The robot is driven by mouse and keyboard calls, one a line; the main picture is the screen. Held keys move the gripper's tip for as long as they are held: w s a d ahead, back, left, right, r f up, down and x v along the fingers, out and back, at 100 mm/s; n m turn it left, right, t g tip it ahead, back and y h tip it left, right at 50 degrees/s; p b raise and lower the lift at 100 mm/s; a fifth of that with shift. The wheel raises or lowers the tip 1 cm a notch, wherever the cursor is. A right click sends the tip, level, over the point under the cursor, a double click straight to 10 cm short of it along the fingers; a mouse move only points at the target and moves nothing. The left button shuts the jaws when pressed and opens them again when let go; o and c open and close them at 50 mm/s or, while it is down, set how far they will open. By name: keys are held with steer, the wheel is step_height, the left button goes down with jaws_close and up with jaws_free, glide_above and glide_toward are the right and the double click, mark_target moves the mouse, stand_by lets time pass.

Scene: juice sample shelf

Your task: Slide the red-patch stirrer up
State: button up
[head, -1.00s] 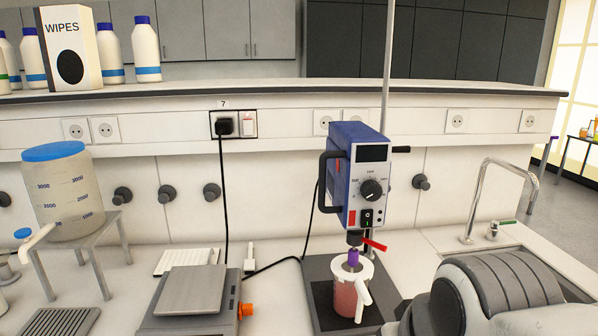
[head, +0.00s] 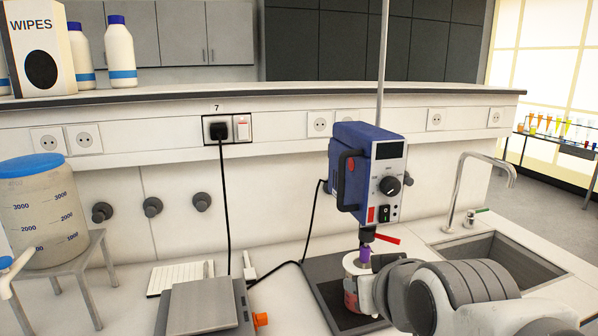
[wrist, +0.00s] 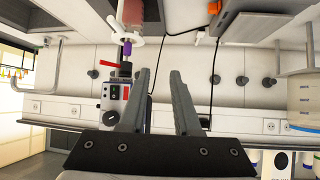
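The stirrer (head: 352,180) is a blue box with a grey front, a dial and a red patch (head: 371,215). It hangs on an upright metal rod (head: 383,60) above a jug (head: 350,300) holding pink liquid. A red lever (head: 387,239) and a purple piece (head: 365,255) show below it. The wrist view is upside down; there the stirrer (wrist: 115,93) is left of my gripper (wrist: 158,75), partly behind its left finger. My gripper is open with nothing between its fingers. In the head view my arm covers part of the jug and hides the fingers.
A scale (head: 205,306) stands left of the stirrer's dark base (head: 325,282), and a sink (head: 515,262) lies to the right. Black cables (head: 226,195) run down the wall. A large container (head: 45,213) on a metal stand is at far left. A shelf (head: 270,92) runs behind.

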steer(key=w+r+t+b, duration=0.1)
steer(key=w+r+t, duration=0.6)
steer(key=r, duration=0.2)
steer(key=w, duration=1.7)
steer(key=shift+d+r+h+p, duration=0.2)
steer(key=shift+d+h+p, duration=0.1)
steer(key=shift+d+p, duration=0.15)
jaws_close()
stand_by(0.6)
